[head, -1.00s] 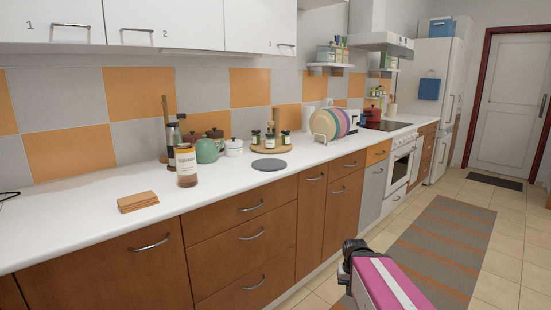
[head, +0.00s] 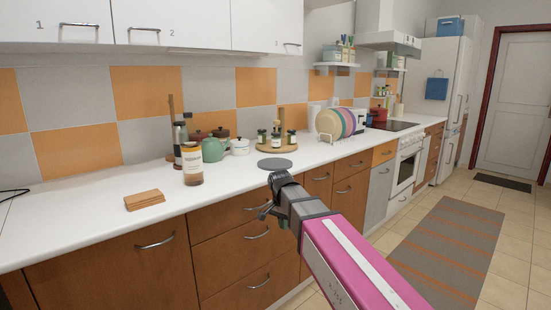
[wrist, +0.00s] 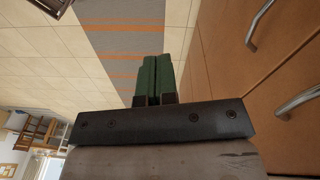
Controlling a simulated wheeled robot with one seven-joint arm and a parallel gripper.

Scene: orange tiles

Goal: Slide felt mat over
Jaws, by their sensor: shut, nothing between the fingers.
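The felt mat (head: 275,163) is a dark grey round disc lying flat on the white counter, near its front edge, in the head view. It is not seen in the wrist view. My gripper (wrist: 155,65) has green fingers, pressed together and empty in the wrist view. In the head view the end of my arm is in front of the counter's drawers, just below the mat in the picture. It does not cover the mat, and I see no contact with it. The fingers are hard to make out there.
A round wooden tray (head: 290,149) with small jars stands just behind the mat. A labelled jar (head: 193,165), a teal teapot (head: 213,150) and a white pot (head: 240,147) stand to its left. A plate rack (head: 325,138) is to the right.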

